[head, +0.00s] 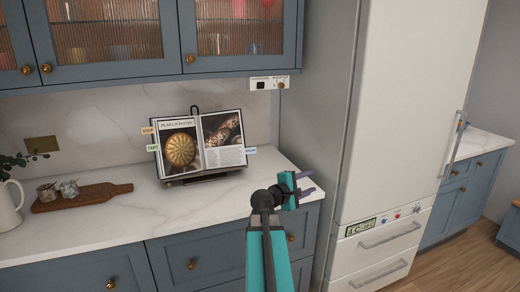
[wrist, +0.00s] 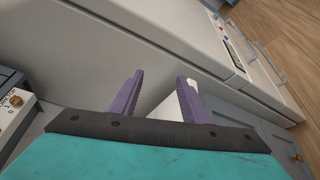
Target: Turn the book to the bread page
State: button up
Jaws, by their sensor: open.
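An open book (head: 225,155) stands tilted back on a dark stand (head: 207,178) on the white counter, against the marble wall. Its left page (head: 181,149) has a heading too small to read surely and a picture of a round golden loaf or pie. Its right page shows a picture of dark food above text. Orange (head: 148,130) and green (head: 152,147) tabs stick out on the left, a blue tab (head: 251,151) on the right. My gripper (head: 309,183) is open and empty, right of and nearer than the book. In the wrist view its purple fingers (wrist: 156,95) are apart; the book is not visible there.
A tall white fridge (head: 403,120) stands right of the counter (head: 100,220). A wooden board (head: 82,197) with small jars and a white jug (head: 10,205) are at the left. Glass-door cupboards (head: 110,40) hang above. The counter before the book is clear.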

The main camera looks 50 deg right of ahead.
aim_at(222, 132)
jog(key=i, duration=1.3)
jog(key=u, duration=0.05)
